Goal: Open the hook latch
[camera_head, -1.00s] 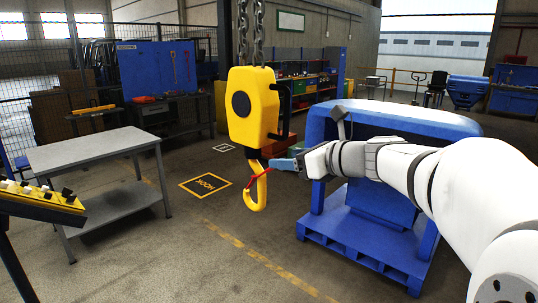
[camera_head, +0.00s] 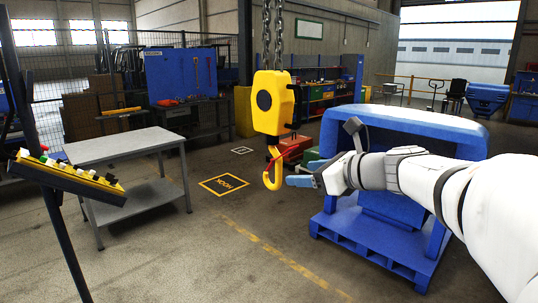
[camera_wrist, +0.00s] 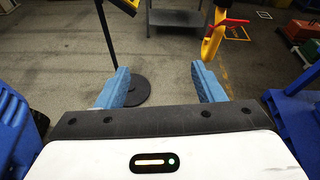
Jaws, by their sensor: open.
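The yellow crane hook (camera_head: 272,180) hangs below a yellow hook block (camera_head: 272,102) on chains. The thin red latch (camera_head: 275,157) slants across the hook's upper part. The hook also shows at the top right of the wrist view (camera_wrist: 211,42), with the red latch (camera_wrist: 235,22) reaching right from it. My gripper (camera_head: 292,181) is just right of the hook in the head view and looks apart from it.
A blue pallet-like fixture (camera_head: 385,252) stands below and behind my arm. A grey table (camera_head: 115,147) and a tilted yellow button panel (camera_head: 70,180) on a post are at left. Open floor with a marked "HOOK" square (camera_head: 223,185) lies between.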

